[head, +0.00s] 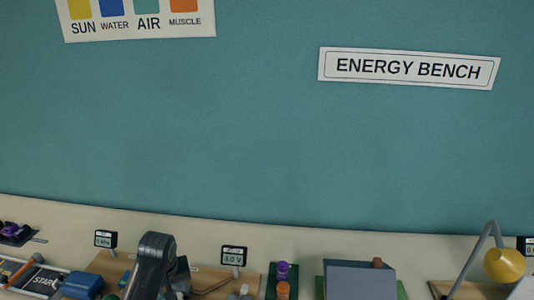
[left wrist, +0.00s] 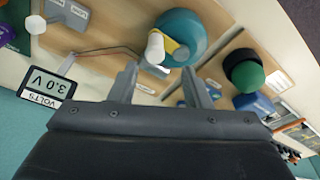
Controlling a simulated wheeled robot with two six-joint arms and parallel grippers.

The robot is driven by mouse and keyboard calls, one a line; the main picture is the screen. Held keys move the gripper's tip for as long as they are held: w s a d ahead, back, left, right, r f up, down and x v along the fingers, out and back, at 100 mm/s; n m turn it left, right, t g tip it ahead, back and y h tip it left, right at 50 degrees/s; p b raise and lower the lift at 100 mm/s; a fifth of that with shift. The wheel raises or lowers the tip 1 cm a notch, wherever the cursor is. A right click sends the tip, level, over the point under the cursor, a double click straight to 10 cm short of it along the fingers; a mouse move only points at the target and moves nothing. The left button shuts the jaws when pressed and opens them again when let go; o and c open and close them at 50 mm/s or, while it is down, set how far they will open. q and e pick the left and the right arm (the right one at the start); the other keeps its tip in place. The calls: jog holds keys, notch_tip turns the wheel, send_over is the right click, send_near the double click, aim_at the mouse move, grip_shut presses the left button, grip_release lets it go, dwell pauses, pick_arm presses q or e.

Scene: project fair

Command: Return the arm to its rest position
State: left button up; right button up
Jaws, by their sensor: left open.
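My left arm (head: 152,262) shows in the head view as a dark grey link at the bottom edge, over a wooden board on the bench. My left gripper (left wrist: 160,82) shows in the left wrist view, its two fingers apart with nothing held between them. Beyond the fingertips is a round teal part (left wrist: 186,28) with a yellow piece and a white knob (left wrist: 155,47). Whether a fingertip touches anything is hard to tell. My right gripper is in neither view.
A meter (head: 234,256) reading 3.0 V stands beside the arm; another small meter (head: 105,240) is left of it. Purple and orange knobs (head: 282,271), a grey box (head: 360,281) and a yellow lamp (head: 505,265) lie rightward. A teal wall (head: 250,150) rises behind.

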pick_arm(q)
jog(key=s+a+f+m, duration=0.1)
jog(key=s+f, duration=0.2)
jog(key=s, duration=0.5)
jog(key=s+a+f+m, duration=0.1)
jog(key=s+f, duration=0.2)
jog(key=s, duration=0.5)
jog(key=s+r+m+t, duration=0.1)
jog(key=s+r, duration=0.1)
jog(key=s, duration=0.6)
jog(key=s+r+m+t, duration=0.1)
jog(key=s+r, duration=0.1)
jog(key=s, duration=0.7)
notch_tip(320, 180, down, 34)
jog(key=a+g+b, duration=0.2)
jog(key=a+b, duration=0.1)
jog(key=b, duration=0.5)
jog(key=s+d+f+b, duration=0.1)
jog(key=s+f+b, duration=0.2)
jog(key=s+f, duration=0.4)
jog(key=s+d+f+g+b, duration=0.1)
jog(key=s+f+b, duration=0.2)
jog(key=s+f, duration=0.5)
notch_tip(320, 180, down, 6)
jog(key=shift+s, duration=0.15)
